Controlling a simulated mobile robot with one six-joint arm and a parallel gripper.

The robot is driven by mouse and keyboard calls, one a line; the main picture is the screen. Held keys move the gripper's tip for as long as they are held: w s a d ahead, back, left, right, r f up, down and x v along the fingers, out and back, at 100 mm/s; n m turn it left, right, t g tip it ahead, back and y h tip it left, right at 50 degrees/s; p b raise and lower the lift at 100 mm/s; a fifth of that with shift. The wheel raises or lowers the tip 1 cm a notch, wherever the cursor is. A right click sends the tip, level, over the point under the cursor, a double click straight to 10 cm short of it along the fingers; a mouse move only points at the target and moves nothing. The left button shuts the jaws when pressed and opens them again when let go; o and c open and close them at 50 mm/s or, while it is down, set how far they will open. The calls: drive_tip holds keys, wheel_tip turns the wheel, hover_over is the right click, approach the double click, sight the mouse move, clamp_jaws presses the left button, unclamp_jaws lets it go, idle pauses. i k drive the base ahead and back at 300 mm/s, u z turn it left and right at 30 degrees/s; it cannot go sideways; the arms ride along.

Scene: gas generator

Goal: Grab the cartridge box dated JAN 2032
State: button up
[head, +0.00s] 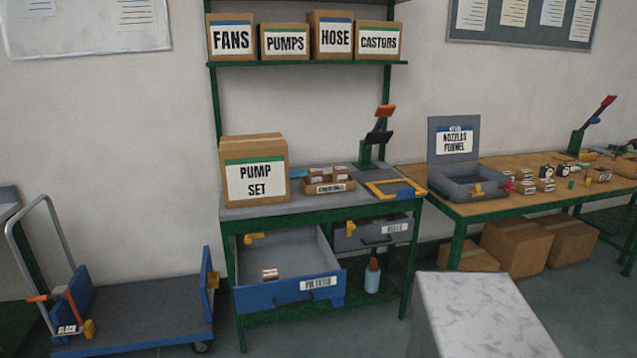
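Small brown boxes with white labels show in several places, and their printed dates are too small to read. A few sit in a labelled brown tray (329,188) on the green workbench. One small labelled box (270,274) lies inside the open blue-fronted drawer (290,296) below. Several more small labelled boxes (546,186) stand on the wooden table at the right. I cannot tell which box, if any, is dated JAN 2032. My gripper is not in view.
A PUMP SET carton (254,172) and a yellow-edged frame (395,189) lie on the workbench. An open grey case (466,184) sits on the wooden table (520,204). A blue cart (135,308) stands at left. A marbled pale block (478,312) fills the bottom right foreground.

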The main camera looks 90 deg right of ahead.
sight(315, 175)
drive_tip(key=u, duration=0.65)
drive_tip(key=k, duration=0.2)
drive_tip(key=z, duration=2.35)
drive_tip(key=i, duration=0.55)
drive_tip(key=z, duration=0.1)
drive_tip(key=k, duration=0.35)
